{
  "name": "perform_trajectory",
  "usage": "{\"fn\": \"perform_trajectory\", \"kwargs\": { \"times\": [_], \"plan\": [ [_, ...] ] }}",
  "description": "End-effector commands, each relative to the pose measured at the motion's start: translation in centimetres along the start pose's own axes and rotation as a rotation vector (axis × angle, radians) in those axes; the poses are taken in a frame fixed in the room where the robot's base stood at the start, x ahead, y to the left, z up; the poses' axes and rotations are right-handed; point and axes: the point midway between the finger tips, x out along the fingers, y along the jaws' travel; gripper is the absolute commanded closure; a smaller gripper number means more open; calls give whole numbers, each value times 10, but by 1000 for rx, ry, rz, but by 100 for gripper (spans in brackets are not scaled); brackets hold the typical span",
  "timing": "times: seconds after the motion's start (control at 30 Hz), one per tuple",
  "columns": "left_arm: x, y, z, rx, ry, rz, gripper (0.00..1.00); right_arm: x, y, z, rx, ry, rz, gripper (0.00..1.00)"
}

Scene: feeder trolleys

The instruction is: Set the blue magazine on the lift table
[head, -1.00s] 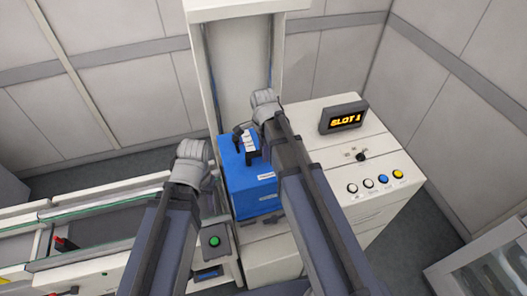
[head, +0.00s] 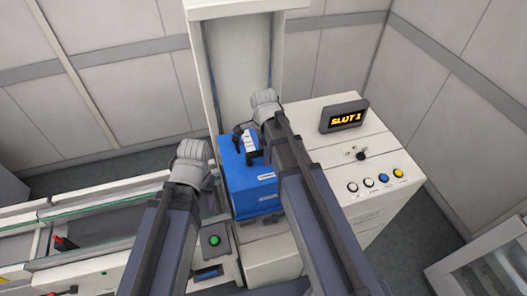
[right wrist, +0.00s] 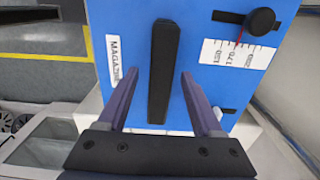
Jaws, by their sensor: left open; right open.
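The blue magazine (head: 250,189) stands upright at the foot of the tall cream tower, on a base that it mostly hides. In the right wrist view, the magazine (right wrist: 203,95) fills the middle, with a black upright handle (right wrist: 163,75) on its face. My right gripper (right wrist: 160,78) is open, with one finger on each side of the handle and gaps visible between. In the head view, my right arm covers the magazine's right side. My left gripper (head: 205,172) is left of the magazine, open and holding nothing visible; its fingertips are largely hidden behind its wrist.
A cream cabinet (head: 330,180) with a "SLOT 1" display (head: 344,117) and several buttons stands right of the magazine. The tall tower (head: 240,70) rises behind it. A conveyor (head: 90,222) lies at left, and a green-button box (head: 214,241) is in front.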

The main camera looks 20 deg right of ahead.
Motion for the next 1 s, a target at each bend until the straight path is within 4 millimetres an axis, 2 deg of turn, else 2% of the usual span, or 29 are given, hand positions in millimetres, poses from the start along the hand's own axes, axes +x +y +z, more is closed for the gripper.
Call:
{"fn": "perform_trajectory", "kwargs": {
  "times": [0.27,0.63,0.77,1.0],
  "plan": [
    [-23,-2,2,2,-1,0,50,-23,0,0,0,0,0,33],
    [-71,-7,5,3,-3,0,50,-72,0,0,0,0,0,33],
    [-78,-7,5,1,-4,1,50,-79,0,0,0,0,0,33],
    [-77,-7,5,0,-4,1,50,-78,0,0,0,0,0,33]
  ]
}}
